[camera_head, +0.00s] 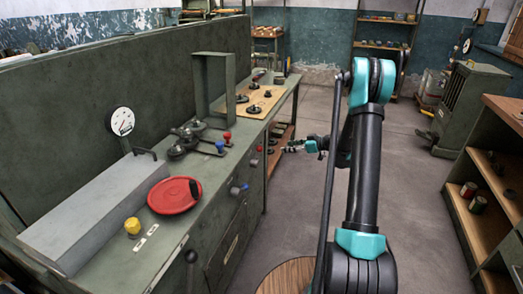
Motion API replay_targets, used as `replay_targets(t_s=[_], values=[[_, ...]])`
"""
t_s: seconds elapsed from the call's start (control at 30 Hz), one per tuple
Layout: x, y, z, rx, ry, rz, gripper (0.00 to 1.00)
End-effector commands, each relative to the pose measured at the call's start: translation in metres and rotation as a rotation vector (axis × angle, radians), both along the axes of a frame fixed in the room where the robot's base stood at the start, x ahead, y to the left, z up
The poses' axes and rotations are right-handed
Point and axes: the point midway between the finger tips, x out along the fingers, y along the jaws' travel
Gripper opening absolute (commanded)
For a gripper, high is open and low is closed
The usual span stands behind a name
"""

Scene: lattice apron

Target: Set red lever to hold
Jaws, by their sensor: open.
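No "hold" marking is readable. My gripper (290,148) is open and small in view, to the right of the bench's front edge. It appears empty and apart from the red knob, which is to its left. My arm (365,165) rises at right of centre and hides part of the floor behind it.
A red round wheel (172,196) with a black handle and a yellow knob (132,226) are nearer on the bench (105,272). A gauge (122,121) and a grey metal frame (214,88) stand at its back. Wooden shelving (482,215) is at right. The floor between is open.

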Motion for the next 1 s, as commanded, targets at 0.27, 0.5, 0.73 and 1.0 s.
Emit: replay_targets(t_s=[0.27,0.5,0.73,1.0], values=[[0.022,0.040,-0.019,0.000,0.001,0.003,0.52],[0.044,0.078,-0.037,0.000,0.002,0.001,0.52],[0.063,0.111,-0.053,-0.001,0.002,0.002,0.52],[0.075,0.131,-0.062,-0.001,0.002,0.001,0.52]])
